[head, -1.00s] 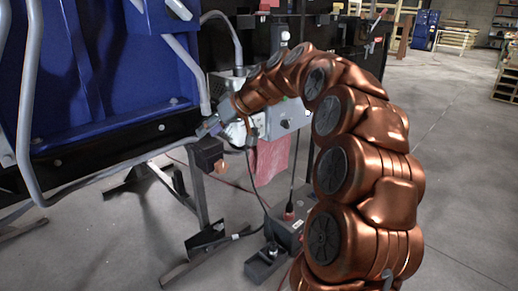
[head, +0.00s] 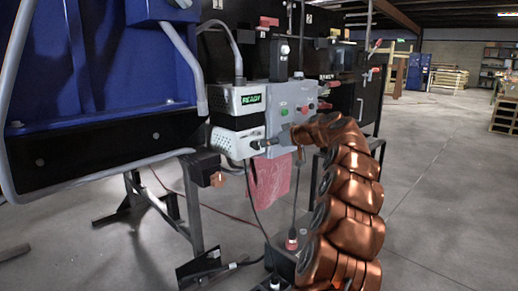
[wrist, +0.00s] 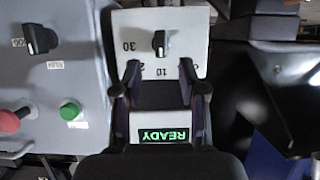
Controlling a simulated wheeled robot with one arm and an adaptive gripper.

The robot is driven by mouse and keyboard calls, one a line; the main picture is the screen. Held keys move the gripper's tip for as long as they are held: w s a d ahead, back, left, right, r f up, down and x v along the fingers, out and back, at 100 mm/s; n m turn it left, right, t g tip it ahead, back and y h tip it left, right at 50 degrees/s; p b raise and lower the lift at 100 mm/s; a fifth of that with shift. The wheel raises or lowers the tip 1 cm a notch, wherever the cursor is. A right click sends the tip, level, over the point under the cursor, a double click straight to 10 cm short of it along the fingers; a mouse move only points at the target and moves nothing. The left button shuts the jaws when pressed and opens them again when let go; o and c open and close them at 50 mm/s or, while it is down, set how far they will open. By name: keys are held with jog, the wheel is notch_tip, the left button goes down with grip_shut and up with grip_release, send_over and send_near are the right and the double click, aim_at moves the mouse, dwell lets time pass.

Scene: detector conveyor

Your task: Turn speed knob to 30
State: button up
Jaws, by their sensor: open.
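The speed knob (wrist: 160,42) is a small black knob on a white dial plate (wrist: 185,22) in the wrist view. The printed marks 30 and 10 can be read, partly turned or upside down. I cannot tell exactly where the knob points. My gripper (wrist: 160,68) is open, with one dark finger on each side of the lower plate. The knob lies beyond the fingertips, roughly centred between them, and nothing is held.
A green READY display (head: 251,99) is on the controller. A grey control box (wrist: 75,65) beside it carries another black knob (wrist: 40,38), a green button (wrist: 70,111) and a red button (wrist: 10,122). A pink cloth (head: 270,185) hangs below. Open floor lies at the right.

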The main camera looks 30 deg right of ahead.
aim_at(259, 144)
jog(key=shift+b+x, duration=0.45)
jog(key=shift+x, duration=2.75)
jog(key=shift+c, duration=0.2)
grip_shut()
